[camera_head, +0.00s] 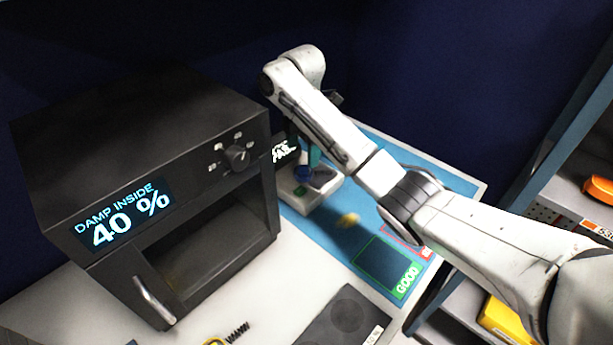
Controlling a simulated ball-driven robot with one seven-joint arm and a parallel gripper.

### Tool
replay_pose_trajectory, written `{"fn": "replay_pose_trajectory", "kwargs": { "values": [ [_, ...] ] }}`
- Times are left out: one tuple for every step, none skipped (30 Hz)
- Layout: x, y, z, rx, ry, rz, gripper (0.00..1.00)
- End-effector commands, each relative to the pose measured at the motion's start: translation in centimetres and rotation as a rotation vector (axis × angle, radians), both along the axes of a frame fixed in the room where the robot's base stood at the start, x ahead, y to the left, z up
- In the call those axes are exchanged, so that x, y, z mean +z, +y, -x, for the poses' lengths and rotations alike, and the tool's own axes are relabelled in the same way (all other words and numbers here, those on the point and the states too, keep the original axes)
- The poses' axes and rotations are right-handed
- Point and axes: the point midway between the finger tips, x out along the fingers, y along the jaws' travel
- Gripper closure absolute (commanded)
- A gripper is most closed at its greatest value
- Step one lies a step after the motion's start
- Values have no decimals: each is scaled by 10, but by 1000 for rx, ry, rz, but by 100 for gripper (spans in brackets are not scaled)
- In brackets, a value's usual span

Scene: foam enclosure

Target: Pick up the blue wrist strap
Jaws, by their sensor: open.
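A small blue object (303,173), which looks like the blue wrist strap, sits on a white device (300,199) at the back left of the blue mat. It is small and partly hidden, so its shape is hard to tell. My gripper (304,160) is open and points down just above the blue object, at the far end of my white arm. I cannot tell whether the fingers touch it or stand around it.
A black cabinet (140,140) with an open front and a "40 %" display stands close on the left. The blue mat (330,240) holds a small yellow object (348,220) and green and red outlined areas. A dark plate (345,322) lies in front. Shelves (565,190) stand right.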

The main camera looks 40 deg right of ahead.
Motion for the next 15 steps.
{"fn": "replay_pose_trajectory", "kwargs": {
  "values": [
    [-10, 1, 0, 0, 1, -1, 16],
    [-12, 0, 0, -1, 0, -1, 16],
    [-14, 0, 0, -1, -1, 0, 16],
    [-14, 0, 0, -1, -1, 0, 16],
    [-15, 0, 0, 0, -1, 0, 16],
    [-16, 0, 0, 0, -1, 0, 16],
    [-18, 0, 0, 0, 0, 0, 16],
    [-20, 1, 0, 0, 1, 0, 16],
    [-24, 2, 0, 0, 3, 0, 16],
    [-28, 2, 1, 0, 4, -1, 16],
    [-33, 3, 1, 0, 5, -1, 16],
    [-38, 4, 0, -1, 3, 0, 16],
    [-43, 4, 0, 0, 4, -1, 16],
    [-48, 5, 0, -1, 3, 1, 16],
    [-54, 4, 0, -1, 3, 1, 16]
  ]
}}
